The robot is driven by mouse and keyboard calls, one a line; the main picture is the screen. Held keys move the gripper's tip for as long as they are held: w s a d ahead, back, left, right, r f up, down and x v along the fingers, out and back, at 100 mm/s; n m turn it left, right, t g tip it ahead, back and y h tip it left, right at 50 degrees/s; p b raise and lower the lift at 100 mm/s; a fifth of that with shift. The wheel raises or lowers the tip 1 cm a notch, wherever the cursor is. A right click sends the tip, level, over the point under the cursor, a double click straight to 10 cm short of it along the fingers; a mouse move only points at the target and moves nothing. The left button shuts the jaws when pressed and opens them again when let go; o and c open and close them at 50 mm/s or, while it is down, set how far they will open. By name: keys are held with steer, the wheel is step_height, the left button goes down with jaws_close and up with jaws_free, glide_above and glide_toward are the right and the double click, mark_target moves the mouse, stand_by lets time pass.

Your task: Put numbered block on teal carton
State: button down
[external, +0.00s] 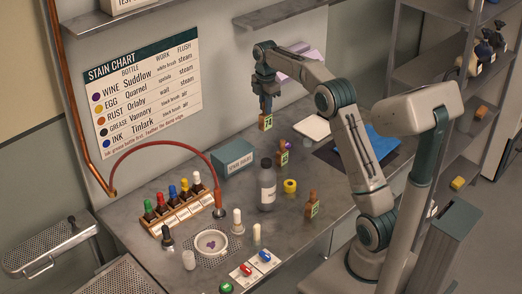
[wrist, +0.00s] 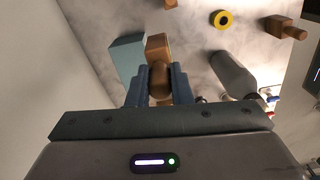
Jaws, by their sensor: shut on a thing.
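A wooden numbered block (external: 265,123) with a yellow number label hangs upright from my gripper (external: 265,108). The digits are too small to read surely. In the wrist view my gripper (wrist: 160,85) is shut on the round knob of the block (wrist: 157,45). The teal carton (external: 233,159), a closed box with a pale label, stands on the bench below and left of the held block. It also shows in the wrist view (wrist: 126,55), just left of the block. The block is in the air, apart from the bench.
Two other numbered wooden blocks stand on the bench, one behind the grey bottle (external: 267,188) and one at right (external: 312,205). A yellow ring (external: 290,186) lies near the bottle. A rack of colored bottles (external: 173,208) and a red hose (external: 165,145) are left of the carton.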

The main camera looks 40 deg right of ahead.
steer(key=w+a+f+p, duration=0.3)
steer(key=w+a+f, duration=0.2)
steer(key=a+f, duration=0.3)
steer(key=shift+w+a+f+p, duration=0.2)
steer(key=shift+w+f+p, duration=0.2)
steer(key=shift+f, duration=0.6)
steer(key=shift+f, duration=0.2)
steer(key=c, duration=1.3)
jaws_free()
steer(key=shift+r, duration=0.1)
